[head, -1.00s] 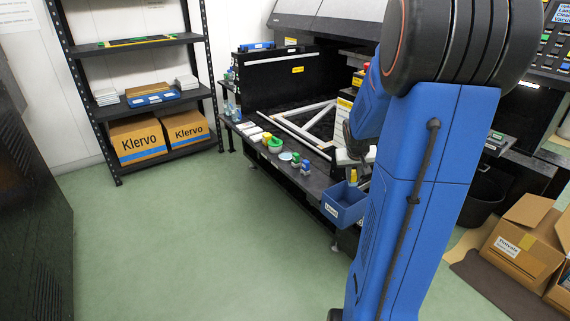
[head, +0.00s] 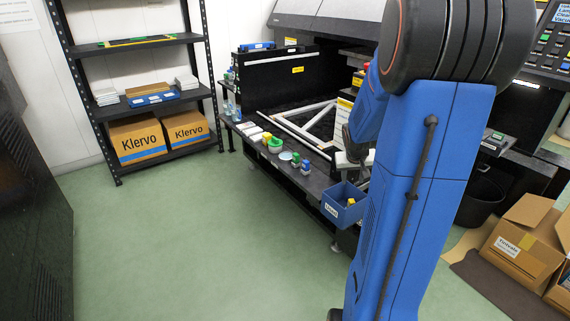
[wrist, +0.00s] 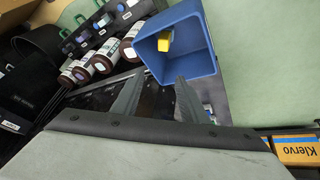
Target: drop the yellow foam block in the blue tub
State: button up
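The blue tub (head: 338,208) hangs at the front edge of the dark bench, partly hidden by my arm in the head view. The yellow foam block (head: 351,202) is inside the tub. In the wrist view the blue tub (wrist: 186,57) lies just beyond my fingertips, and the yellow block (wrist: 165,41) rests inside it near one wall. My gripper (wrist: 155,92) has its two fingers apart with nothing between them. In the head view my gripper is above the tub, mostly hidden behind the arm.
Several brown-bodied bottles (wrist: 102,62) lie near the tub in the wrist view. An open cardboard box (head: 525,240) sits at the right. The green floor (head: 200,240) in front is clear.

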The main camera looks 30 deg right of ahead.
jog(key=v, duration=1.7)
jog(key=shift+s+a+r, duration=0.1)
jog(key=shift+a+r, duration=0.05)
jog(key=s+a+f+n+y, duration=0.1)
jog(key=s+a+n, duration=0.1)
jog(key=s+a, duration=0.3)
jog(key=s+a+f+n+t+y, duration=0.1)
jog(key=s+a, duration=0.4)
jog(key=a, duration=0.9)
jog(key=s+a+f+n+y, duration=0.1)
jog(key=s+a, duration=0.4)
jog(key=a, duration=0.5)
jog(key=shift+s+n+y, duration=0.2)
jog(key=shift+n+y, duration=0.3)
jog(key=shift+n, duration=0.6)
jog(key=shift+c, duration=0.4)
